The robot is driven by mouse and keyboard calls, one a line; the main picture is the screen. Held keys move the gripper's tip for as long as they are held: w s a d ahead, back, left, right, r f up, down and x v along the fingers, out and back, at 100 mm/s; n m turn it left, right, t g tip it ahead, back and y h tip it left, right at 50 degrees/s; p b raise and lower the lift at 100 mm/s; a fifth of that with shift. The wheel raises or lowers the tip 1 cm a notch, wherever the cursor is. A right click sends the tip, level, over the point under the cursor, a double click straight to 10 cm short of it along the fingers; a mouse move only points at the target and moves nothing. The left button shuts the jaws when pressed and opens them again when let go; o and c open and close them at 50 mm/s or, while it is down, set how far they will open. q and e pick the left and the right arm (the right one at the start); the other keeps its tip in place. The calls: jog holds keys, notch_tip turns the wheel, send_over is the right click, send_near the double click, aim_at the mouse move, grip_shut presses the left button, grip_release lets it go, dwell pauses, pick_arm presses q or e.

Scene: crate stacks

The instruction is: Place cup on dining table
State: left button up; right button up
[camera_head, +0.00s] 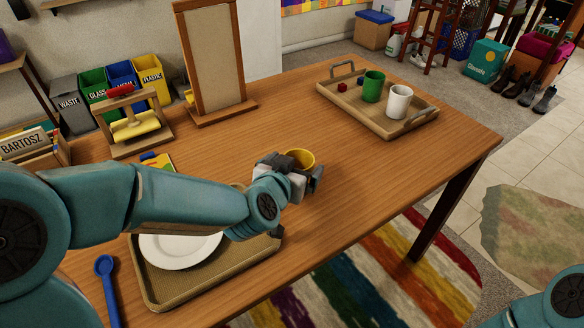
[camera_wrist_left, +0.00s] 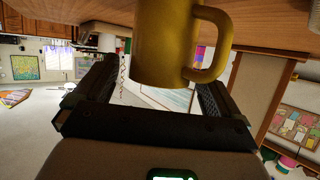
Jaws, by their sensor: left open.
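A yellow cup (camera_head: 301,157) is at the middle of the wooden dining table (camera_head: 355,170), beside my left gripper (camera_head: 297,178). In the left wrist view, which looks upside down, the yellow cup (camera_wrist_left: 180,45) is between the two fingers of the open left gripper (camera_wrist_left: 152,88). Its handle points to the right there. My right gripper is out of view.
A tray (camera_head: 341,115) with a green cup (camera_head: 373,86) and a white cup (camera_head: 399,101) stands at the back right. A tray (camera_head: 160,300) with a white plate (camera_head: 180,248) and a blue spoon (camera_head: 107,285) are at the front left. A wooden frame (camera_head: 211,60) stands behind. The table's right part is clear.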

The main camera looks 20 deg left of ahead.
pick_arm(q)
jog(key=v, duration=1.2)
jog(key=shift+r, duration=0.2)
